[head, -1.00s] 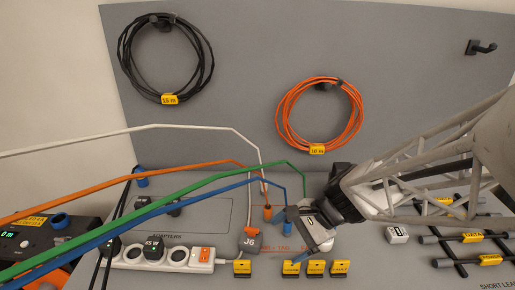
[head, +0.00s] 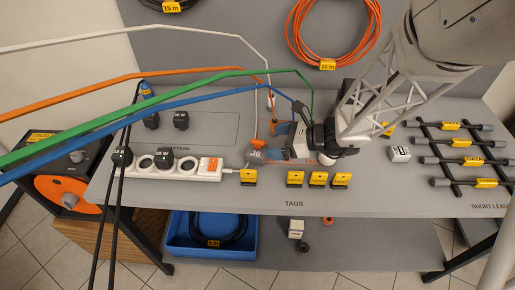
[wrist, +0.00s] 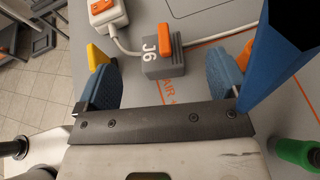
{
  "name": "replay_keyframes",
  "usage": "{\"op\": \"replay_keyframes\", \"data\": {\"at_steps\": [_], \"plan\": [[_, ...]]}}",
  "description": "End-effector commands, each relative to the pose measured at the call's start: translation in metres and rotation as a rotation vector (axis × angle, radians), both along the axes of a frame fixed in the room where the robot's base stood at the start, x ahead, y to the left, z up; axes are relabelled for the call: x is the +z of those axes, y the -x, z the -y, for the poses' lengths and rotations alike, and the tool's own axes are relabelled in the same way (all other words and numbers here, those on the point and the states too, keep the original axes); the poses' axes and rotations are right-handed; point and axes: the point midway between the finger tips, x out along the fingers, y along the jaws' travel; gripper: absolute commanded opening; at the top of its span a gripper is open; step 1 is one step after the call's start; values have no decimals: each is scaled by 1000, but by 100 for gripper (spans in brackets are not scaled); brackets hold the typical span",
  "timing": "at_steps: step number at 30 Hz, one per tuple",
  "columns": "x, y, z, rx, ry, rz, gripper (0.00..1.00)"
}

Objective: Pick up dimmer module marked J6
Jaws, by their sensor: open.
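The dimmer module marked J6 (head: 256,155) is a small grey block with an orange part on top. It sits on the grey bench top just right of the white power strip (head: 190,170). In the wrist view the J6 module (wrist: 165,65) is upright, its white lettering partly facing me, with a pale cord joined to it. My gripper (head: 283,146) is just right of the module in the head view. In the wrist view its two blue-padded fingers (wrist: 163,82) are apart and empty, with the module ahead, roughly between them.
A blue cable end (wrist: 275,55) rises close beside my right finger, and a green one (wrist: 297,152) is lower right. Yellow tags (head: 295,179) line the bench front. A white labelled block (head: 399,153) and a rack of short leads (head: 455,150) stand right.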

Motion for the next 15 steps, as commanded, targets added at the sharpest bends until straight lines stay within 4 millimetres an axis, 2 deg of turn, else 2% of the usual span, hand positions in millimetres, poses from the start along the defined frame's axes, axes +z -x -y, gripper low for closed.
{"op": "replay_keyframes", "data": {"at_steps": [7, 15], "plan": [[-2, -1, -4, 1, 1, 0, 94], [-8, -4, -20, 3, 0, 1, 94]]}}
